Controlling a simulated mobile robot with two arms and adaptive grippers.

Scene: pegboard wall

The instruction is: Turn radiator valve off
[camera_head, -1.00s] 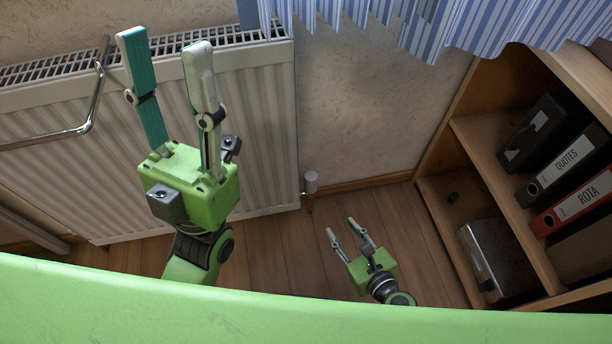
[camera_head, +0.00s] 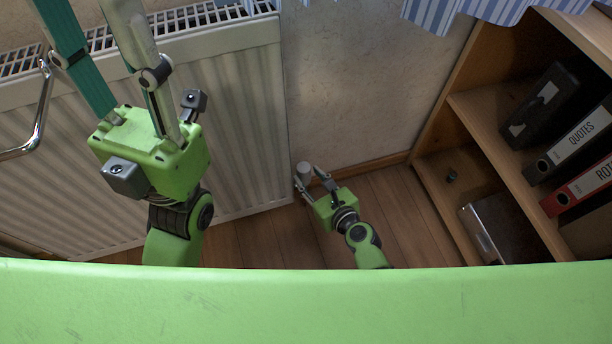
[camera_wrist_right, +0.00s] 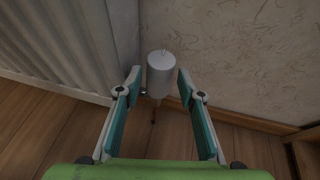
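The radiator valve (camera_wrist_right: 161,73) is a white cylindrical knob on a thin pipe at the radiator's lower right corner. In the head view the valve (camera_head: 304,168) is small and partly covered by my right gripper (camera_head: 312,178). In the right wrist view my right gripper (camera_wrist_right: 157,88) is open, with the knob at the tips, between or just beyond them. I cannot tell whether a finger touches it. My left gripper (camera_head: 82,10) is open and empty, raised in front of the radiator (camera_head: 245,120), its fingertips cut off by the top edge.
A wooden shelf unit (camera_head: 462,110) with binders stands on the right. A metal rail (camera_head: 40,115) is on the radiator at left. A striped curtain (camera_head: 455,12) hangs above. The wooden floor (camera_head: 400,215) between radiator and shelf is clear.

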